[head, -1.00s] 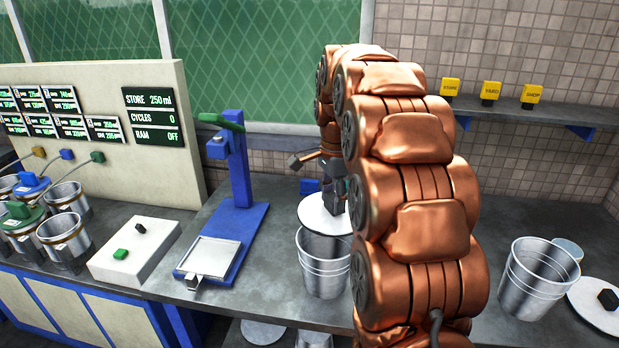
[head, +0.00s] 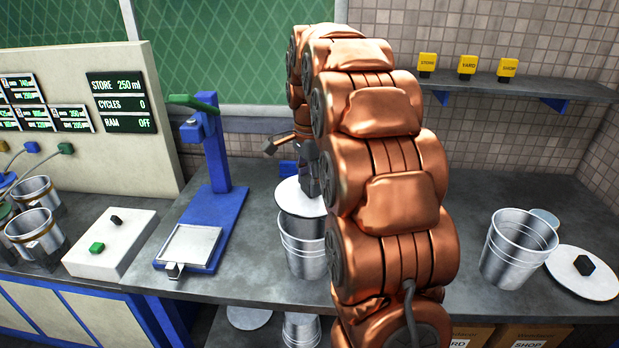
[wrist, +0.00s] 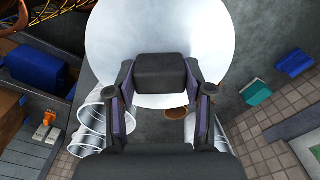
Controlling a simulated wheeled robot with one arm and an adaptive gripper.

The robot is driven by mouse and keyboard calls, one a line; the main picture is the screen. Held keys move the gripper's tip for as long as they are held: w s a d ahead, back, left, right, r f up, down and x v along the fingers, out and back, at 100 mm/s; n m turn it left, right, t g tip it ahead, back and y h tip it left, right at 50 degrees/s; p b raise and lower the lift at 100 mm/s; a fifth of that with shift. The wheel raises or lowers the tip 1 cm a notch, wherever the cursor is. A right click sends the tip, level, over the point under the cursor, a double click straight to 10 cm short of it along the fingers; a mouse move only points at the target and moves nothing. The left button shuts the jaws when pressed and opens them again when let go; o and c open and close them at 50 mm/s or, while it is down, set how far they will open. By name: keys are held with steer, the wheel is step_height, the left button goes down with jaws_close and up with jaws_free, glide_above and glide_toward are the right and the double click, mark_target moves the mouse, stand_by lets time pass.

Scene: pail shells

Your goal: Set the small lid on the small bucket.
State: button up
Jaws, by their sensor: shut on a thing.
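My gripper (head: 312,180) is shut on the black block knob (wrist: 165,76) of a white round lid (head: 292,193). In the wrist view the lid (wrist: 150,30) spreads out behind the knob, with a finger on each side. In the head view the lid is above the rear of an open ribbed metal bucket (head: 303,250) on the bench. This bucket looks narrower than the one at the right. I cannot tell whether lid and rim touch. My arm hides the right edges of both.
A wider metal bucket (head: 515,255) stands open at the right, beside a larger white lid (head: 610,288) with a black knob. A blue press stand (head: 222,215) and a white button box (head: 105,252) are at the left. Free bench lies between my arm and the right bucket.

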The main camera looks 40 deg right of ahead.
mark_target(309, 179)
steer(key=shift+f+b, duration=0.85)
steer(key=shift+f, duration=1.15)
steer(key=shift+f+b, duration=1.15)
steer(key=shift+f, duration=0.15)
stand_by(1.2)
steer(key=o, duration=1.3)
steer(key=shift+r, duration=6)
